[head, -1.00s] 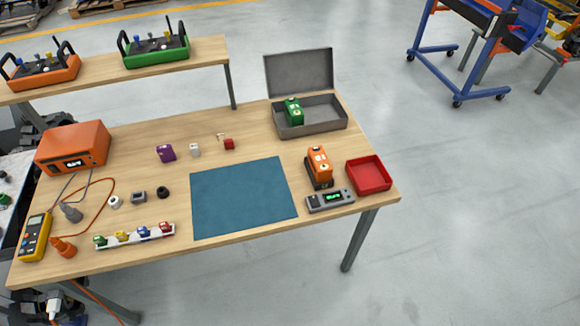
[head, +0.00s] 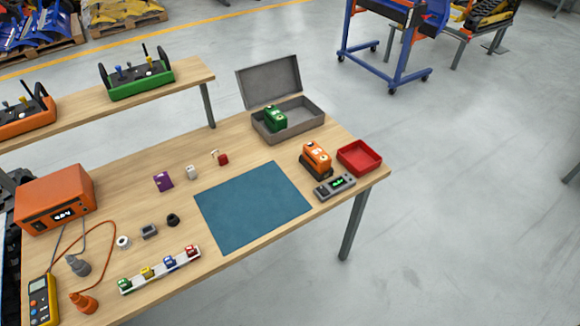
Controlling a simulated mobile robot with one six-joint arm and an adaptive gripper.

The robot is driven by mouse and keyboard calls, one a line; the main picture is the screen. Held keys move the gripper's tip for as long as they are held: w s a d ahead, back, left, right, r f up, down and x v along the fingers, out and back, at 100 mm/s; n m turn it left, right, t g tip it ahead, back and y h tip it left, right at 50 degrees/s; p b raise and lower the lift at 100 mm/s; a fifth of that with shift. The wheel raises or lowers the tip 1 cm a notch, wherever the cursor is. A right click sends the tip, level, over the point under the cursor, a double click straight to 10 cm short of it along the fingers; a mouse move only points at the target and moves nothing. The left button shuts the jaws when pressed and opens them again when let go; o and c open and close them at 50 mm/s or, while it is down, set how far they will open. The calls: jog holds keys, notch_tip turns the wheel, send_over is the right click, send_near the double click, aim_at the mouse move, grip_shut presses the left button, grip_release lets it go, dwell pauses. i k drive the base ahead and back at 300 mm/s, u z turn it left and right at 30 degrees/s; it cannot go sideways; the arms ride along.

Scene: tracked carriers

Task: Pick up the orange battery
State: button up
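The orange battery (head: 317,157) stands upright in a dark charger base near the right end of the wooden table. A grey device with a green display (head: 335,187) lies just in front of it, and a red tray (head: 360,158) is to its right. My gripper is not in view.
A green battery (head: 275,119) sits in an open grey metal case (head: 308,128) behind. A blue mat (head: 235,215) lies left of the orange battery. Small blocks and a rack of coloured pieces (head: 160,268) stand further left. Open floor (head: 480,230) lies to the right.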

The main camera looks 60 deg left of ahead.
aim_at(317, 158)
jog(key=k, duration=1.05)
jog(key=u, duration=2.35)
jog(key=i, duration=0.9)
jog(key=u, duration=0.05)
